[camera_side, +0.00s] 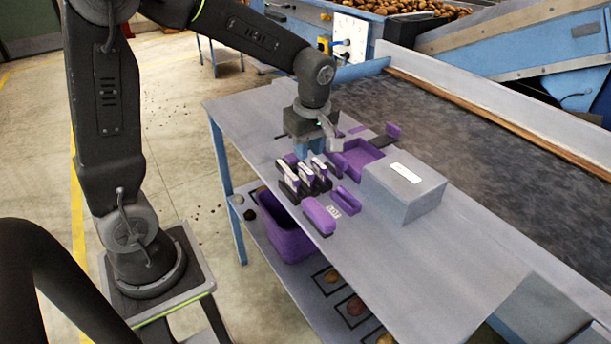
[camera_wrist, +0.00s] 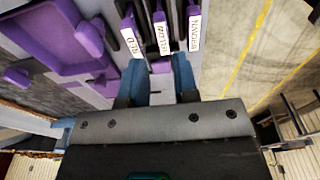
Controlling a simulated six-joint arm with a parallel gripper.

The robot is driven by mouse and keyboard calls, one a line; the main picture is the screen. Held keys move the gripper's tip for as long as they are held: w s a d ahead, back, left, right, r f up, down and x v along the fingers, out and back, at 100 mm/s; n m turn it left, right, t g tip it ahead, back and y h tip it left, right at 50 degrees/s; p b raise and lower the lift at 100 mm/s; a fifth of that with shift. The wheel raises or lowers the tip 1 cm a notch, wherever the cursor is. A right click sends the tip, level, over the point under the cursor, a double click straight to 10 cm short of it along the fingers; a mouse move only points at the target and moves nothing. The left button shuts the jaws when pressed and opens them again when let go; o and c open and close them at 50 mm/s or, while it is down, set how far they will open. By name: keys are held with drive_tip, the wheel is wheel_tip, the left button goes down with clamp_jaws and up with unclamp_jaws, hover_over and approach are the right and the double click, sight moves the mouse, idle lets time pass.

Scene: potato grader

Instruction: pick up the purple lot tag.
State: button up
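Several purple pieces lie on the grey bench, and I cannot tell for sure which is the lot tag. Three purple pieces with white printed labels stand in a row in dark holders in the side view (camera_side: 304,180). In the wrist view they are a left one (camera_wrist: 132,45), a middle one (camera_wrist: 160,38) and a right one (camera_wrist: 194,30). My gripper (camera_side: 310,150) is above the bench, just behind this row. In the wrist view its blue fingers (camera_wrist: 164,72) are apart, with nothing seen held between them. The fingertips are near the lower ends of the labelled pieces.
A purple tray (camera_side: 345,160) lies behind the row, and a grey box (camera_side: 404,186) stands to its right. A loose purple piece (camera_side: 318,216) and another (camera_side: 346,199) lie in front. A purple bin (camera_side: 285,228) is below. The bench's front right is clear.

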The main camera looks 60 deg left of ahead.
sight(306, 169)
drive_tip(key=shift+s+a+f, duration=0.1)
drive_tip(key=shift+a+f, duration=0.05)
drive_tip(key=shift+f, duration=1.5)
drive_tip(key=shift+s+a+f, duration=0.1)
drive_tip(key=shift+f, duration=1.55)
drive_tip(key=shift+c, duration=0.4)
clamp_jaws()
